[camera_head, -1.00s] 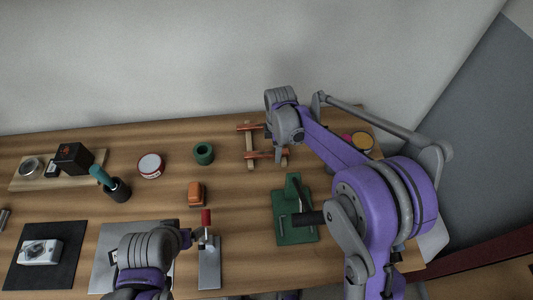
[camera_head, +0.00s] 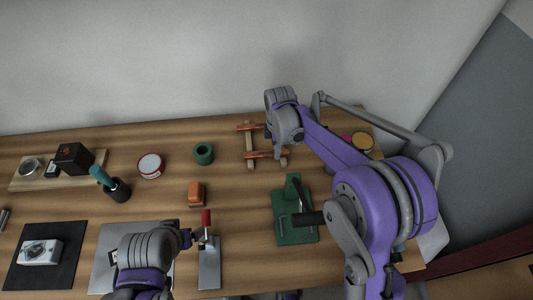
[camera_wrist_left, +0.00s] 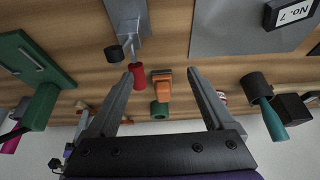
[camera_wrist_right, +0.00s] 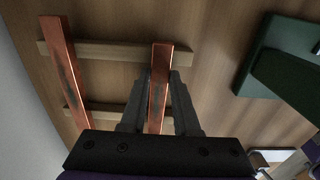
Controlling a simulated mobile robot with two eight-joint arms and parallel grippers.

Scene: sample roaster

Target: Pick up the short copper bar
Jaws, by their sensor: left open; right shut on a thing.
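Two copper bars lie across a wooden rack (camera_wrist_right: 105,50). My right gripper (camera_wrist_right: 157,78) is shut on the nearer bar (camera_wrist_right: 160,58), with a finger on each side of it. This bar reaches less far past the rail than the farther bar (camera_wrist_right: 64,70), so it looks like the short one. In the head view the nearer bar (camera_head: 258,155) still appears to lie on the rails; its far end is hidden by my gripper in the right wrist view. My left gripper (camera_wrist_left: 161,73) is open and empty above the table's front part.
A green press (camera_head: 296,232) stands in front of the rack. An orange block (camera_head: 197,193), a green ring (camera_head: 204,153) and a red-rimmed tin (camera_head: 150,166) stand to the left. A red-handled tool (camera_head: 207,220) is close to my left gripper. The wall is behind the rack.

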